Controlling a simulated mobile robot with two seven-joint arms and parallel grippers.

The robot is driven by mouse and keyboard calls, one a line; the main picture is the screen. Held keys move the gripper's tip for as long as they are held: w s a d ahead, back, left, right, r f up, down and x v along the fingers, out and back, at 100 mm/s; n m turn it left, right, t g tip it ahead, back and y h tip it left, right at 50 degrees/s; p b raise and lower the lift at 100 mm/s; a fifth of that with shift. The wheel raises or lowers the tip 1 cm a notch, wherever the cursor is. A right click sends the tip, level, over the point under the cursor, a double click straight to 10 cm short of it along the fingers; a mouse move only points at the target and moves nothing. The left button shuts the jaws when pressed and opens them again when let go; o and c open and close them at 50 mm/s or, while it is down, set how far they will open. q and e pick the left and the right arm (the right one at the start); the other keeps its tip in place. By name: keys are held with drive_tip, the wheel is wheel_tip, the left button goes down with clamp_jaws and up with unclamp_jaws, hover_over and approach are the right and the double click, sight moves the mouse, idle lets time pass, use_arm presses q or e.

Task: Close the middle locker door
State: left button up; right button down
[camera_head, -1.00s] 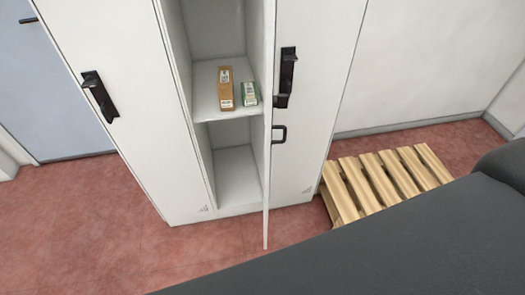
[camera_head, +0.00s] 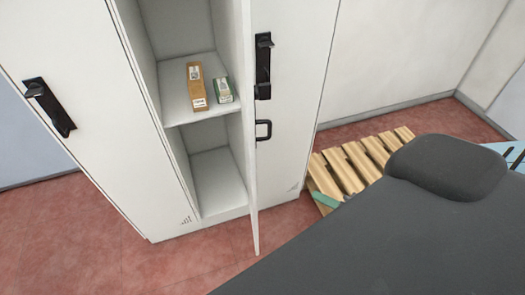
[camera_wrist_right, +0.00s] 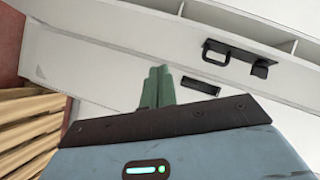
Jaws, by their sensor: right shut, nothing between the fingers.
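The middle locker door (camera_head: 250,185) stands open and shows nearly edge-on in the head view. A black loop handle (camera_head: 263,130) sticks out on its right side. The open middle locker (camera_head: 218,178) holds a brown box (camera_head: 197,86) and a small green and white box (camera_head: 223,90) on its shelf. My right gripper shows only as a green tip (camera_head: 328,200) past my dark arm. In the right wrist view its green fingers (camera_wrist_right: 157,88) are shut and empty, in front of white locker surfaces. I see no contact with the door. My left gripper is out of view.
A wooden pallet (camera_head: 355,165) lies on the red floor right of the lockers, near my right gripper. The left locker door (camera_head: 85,85) is closed. The right locker has a black latch handle (camera_head: 263,65). Floor before the lockers is clear.

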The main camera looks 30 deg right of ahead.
drive_tip(key=w+d+r+m+t+y+b, duration=0.1)
drive_tip(key=w+r+m+t+y, duration=0.1)
drive_tip(key=w+r+m, duration=0.2)
wheel_tip(320, 180, up, 3)
drive_tip(key=shift+w+d+r, duration=0.1)
drive_tip(key=shift+w+d, duration=0.1)
drive_tip(key=shift+w, duration=0.1)
drive_tip(key=shift+w, duration=0.15)
drive_tip(key=s+a+x, duration=0.1)
drive_tip(key=a+x, duration=0.1)
drive_tip(key=x, duration=1)
drive_tip(key=shift+w+a+p, duration=0.2)
drive_tip(key=shift+a+p, duration=0.25)
